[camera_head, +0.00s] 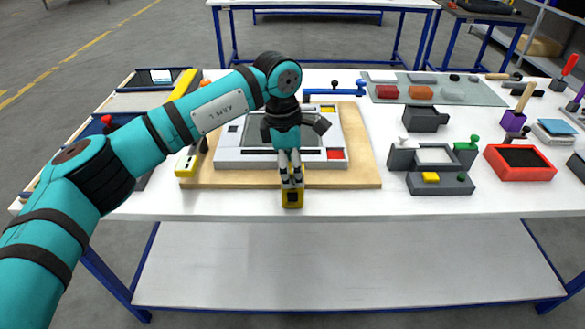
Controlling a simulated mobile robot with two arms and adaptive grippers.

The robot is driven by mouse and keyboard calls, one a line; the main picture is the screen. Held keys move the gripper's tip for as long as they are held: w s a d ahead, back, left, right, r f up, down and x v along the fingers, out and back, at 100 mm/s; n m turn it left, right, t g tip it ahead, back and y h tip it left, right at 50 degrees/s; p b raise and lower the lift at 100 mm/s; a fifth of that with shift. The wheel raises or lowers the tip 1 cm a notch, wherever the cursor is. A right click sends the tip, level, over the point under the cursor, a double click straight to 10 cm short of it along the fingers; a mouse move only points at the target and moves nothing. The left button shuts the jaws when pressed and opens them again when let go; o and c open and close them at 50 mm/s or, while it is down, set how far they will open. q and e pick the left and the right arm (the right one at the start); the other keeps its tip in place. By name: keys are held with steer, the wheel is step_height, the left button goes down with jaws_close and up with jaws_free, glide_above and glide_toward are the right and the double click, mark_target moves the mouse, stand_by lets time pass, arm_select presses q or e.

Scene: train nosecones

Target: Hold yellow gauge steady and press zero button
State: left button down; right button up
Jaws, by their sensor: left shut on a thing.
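A small yellow gauge (292,203) with a dark square on its face is at the front edge of the tan board, near the table's front edge. My left gripper (291,183) points down at it and is shut on its upper part. The fingers and wrist hide part of the gauge. I cannot make out a zero button on it. My right gripper is not in view.
A grey frame (225,157) with a red block lies on the tan board (362,120) behind the gripper. Right of it are a dark grey fixture (425,185) and a red tray (507,174). White tabletop (400,208) is clear along the front.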

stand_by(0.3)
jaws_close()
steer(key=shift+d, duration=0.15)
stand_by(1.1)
